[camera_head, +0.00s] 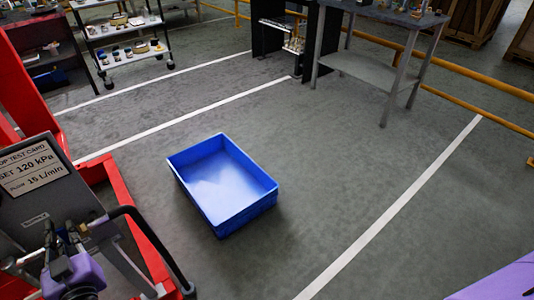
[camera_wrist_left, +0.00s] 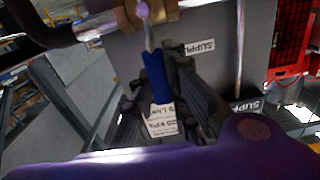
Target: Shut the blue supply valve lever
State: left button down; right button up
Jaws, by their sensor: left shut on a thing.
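The blue supply valve lever (camera_wrist_left: 155,76) is in the middle of the left wrist view, below a brass valve body (camera_wrist_left: 145,14) on a pipe. My left gripper (camera_wrist_left: 160,95) has its dark fingers on both sides of the blue lever and is shut on it. The lever points down in that view, away from the valve body. In the head view my left gripper (camera_head: 62,245) is at the lower left, in front of the grey panel (camera_head: 35,195); the lever cannot be made out there. My right gripper is out of view.
A black hose (camera_head: 155,240) and metal pipe run close beside my left gripper. A red frame (camera_head: 120,210) stands around the panel. A blue crate (camera_head: 250,212) lies on the open floor. A workbench (camera_head: 372,72) and a shelf trolley (camera_head: 125,35) stand farther back.

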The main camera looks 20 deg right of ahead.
pick_arm(q)
jog(key=c, duration=1.7)
grip_release()
jog(key=shift+s, duration=0.15)
jog(key=v, duration=0.7)
jog(key=shift+s+d, duration=0.1)
jog(key=shift+s, duration=0.05)
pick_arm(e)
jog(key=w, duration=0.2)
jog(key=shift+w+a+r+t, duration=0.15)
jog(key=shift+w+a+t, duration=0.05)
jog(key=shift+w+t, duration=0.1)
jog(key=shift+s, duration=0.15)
